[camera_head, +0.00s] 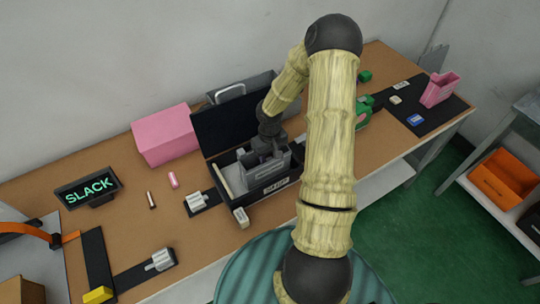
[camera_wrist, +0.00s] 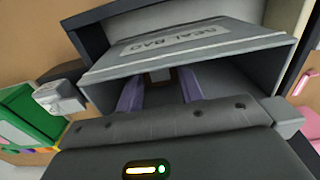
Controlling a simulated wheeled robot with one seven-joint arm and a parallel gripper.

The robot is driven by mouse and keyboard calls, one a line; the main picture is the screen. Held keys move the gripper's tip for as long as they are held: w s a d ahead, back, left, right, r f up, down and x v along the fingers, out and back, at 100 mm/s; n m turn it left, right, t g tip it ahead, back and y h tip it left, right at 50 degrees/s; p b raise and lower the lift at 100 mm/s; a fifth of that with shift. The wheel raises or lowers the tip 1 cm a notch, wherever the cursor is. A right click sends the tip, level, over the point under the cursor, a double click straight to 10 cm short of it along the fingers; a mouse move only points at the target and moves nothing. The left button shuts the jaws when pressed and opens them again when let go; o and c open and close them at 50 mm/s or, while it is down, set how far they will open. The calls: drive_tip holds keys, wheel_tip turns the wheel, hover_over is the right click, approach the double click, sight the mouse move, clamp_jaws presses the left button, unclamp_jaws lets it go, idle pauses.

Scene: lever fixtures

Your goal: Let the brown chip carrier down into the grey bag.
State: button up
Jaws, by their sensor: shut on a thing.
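The grey bag (camera_head: 279,172) stands inside an open black case on the bench. In the wrist view the grey bag (camera_wrist: 185,43) has its mouth open towards me and lettering on its wall. My gripper (camera_wrist: 160,82) has its two purplish fingers inside the bag's mouth. Between their tips a small piece of the brown chip carrier (camera_wrist: 160,75) shows; the rest of it is hidden by my gripper and the bag. My gripper is shut on it. In the head view my gripper (camera_head: 264,152) is over the case, mostly hidden by my arm and the bag.
The black case (camera_head: 228,128) has its lid up behind the bag. A pink box (camera_head: 164,136) stands left of it, and a SLACK sign (camera_head: 88,188) farther left. Green equipment (camera_head: 363,109) is to the right. A small pale block (camera_head: 241,217) lies in front of the case.

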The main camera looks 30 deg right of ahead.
drive_tip(key=o, duration=1)
drive_tip(key=shift+r, duration=0.15)
wheel_tip(320, 180, up, 17)
drive_tip(key=shift+r, duration=0.1)
drive_tip(key=s+a+r+t, duration=0.1)
drive_tip(key=s+a, duration=0.3)
drive_tip(key=s+a+r, duration=0.1)
drive_tip(key=s+a, duration=0.3)
drive_tip(key=a, duration=0.1)
drive_tip(key=s+a+r+t, duration=0.1)
drive_tip(key=s+a, duration=0.3)
drive_tip(key=s, duration=0.1)
drive_tip(key=shift+a+r+t, duration=0.1)
drive_tip(key=shift+a+t, duration=0.2)
